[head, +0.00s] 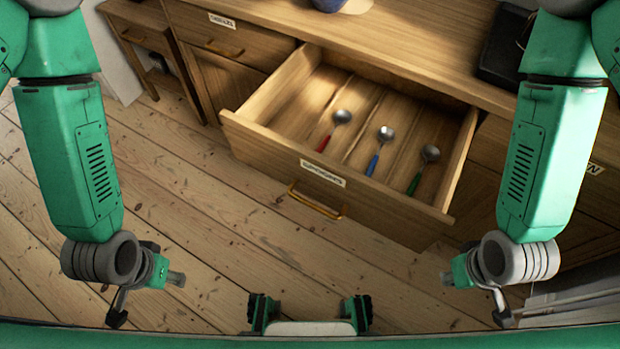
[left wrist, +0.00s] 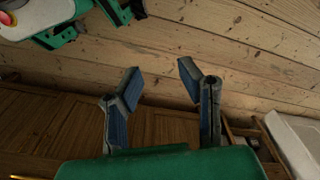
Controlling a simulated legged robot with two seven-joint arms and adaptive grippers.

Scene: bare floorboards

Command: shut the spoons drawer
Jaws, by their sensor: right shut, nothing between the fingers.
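The spoons drawer (head: 385,203) is pulled well out of the wooden cabinet in the head view. Its front has a white label (head: 322,173), hard to read, and a brass bar handle (head: 316,201). Inside lie a red-handled spoon (head: 341,117), a blue-handled spoon (head: 384,134) and a green-handled spoon (head: 429,154), apart from each other. My left gripper (head: 175,278) is left of and below the drawer front, clear of it; its fingers (left wrist: 157,85) are apart and empty in the left wrist view. My right gripper (head: 447,280) is shut and empty, below the drawer's right corner, touching nothing visible.
A closed labelled drawer (head: 218,40) is left of the open one. A dark box (head: 506,45) and a blue pot (head: 328,5) stand on the cabinet top. A pale stacked object (head: 570,300) is at lower right. Floorboards (head: 200,200) before the drawer are clear.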

